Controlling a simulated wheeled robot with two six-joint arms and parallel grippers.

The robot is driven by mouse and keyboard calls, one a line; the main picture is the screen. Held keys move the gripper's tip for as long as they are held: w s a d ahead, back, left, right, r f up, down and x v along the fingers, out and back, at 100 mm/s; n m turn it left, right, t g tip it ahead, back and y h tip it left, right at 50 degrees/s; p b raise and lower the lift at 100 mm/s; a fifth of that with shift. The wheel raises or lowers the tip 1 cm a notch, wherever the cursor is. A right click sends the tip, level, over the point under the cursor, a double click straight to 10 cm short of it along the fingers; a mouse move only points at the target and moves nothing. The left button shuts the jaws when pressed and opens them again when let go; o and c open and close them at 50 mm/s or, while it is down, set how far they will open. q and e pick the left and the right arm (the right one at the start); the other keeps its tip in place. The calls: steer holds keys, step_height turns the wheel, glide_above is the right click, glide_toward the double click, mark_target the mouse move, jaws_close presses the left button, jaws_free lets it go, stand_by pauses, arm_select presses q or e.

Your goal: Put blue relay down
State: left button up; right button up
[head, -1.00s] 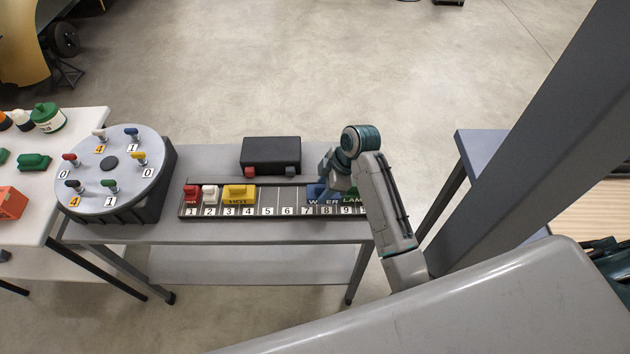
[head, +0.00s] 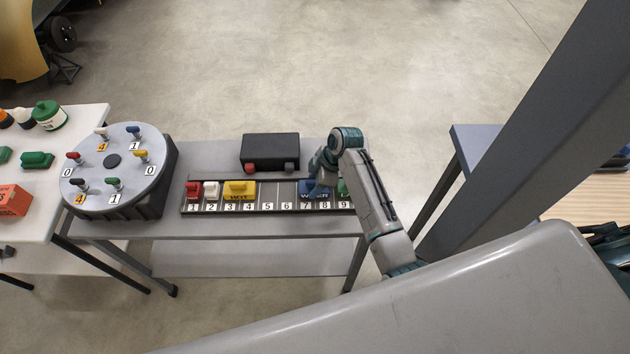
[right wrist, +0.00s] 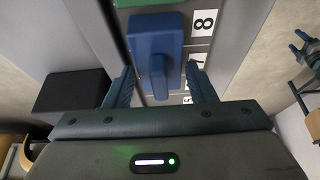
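The blue relay (head: 307,188) sits on the numbered rail (head: 276,209) over slots 7 and 8, partly covered by my right gripper (head: 317,182). In the right wrist view, the blue relay (right wrist: 150,38) has a raised handle that stands between the two fingers of my right gripper (right wrist: 160,85). The fingers are spread, with a visible gap on each side of the handle. The relay looks seated on the rail beside the 7 and 8 labels. My left gripper is not in view.
Red (head: 193,190), white (head: 211,189) and yellow (head: 239,188) relays sit at the rail's left; a green one (head: 343,187) is at slot 9. Slots 5 and 6 are empty. A black box (head: 270,149) stands behind. A round dial unit (head: 112,188) is left.

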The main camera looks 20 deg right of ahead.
steer(key=shift+o, duration=1.2)
steer(key=b+v, duration=0.3)
steer(key=v, duration=0.9)
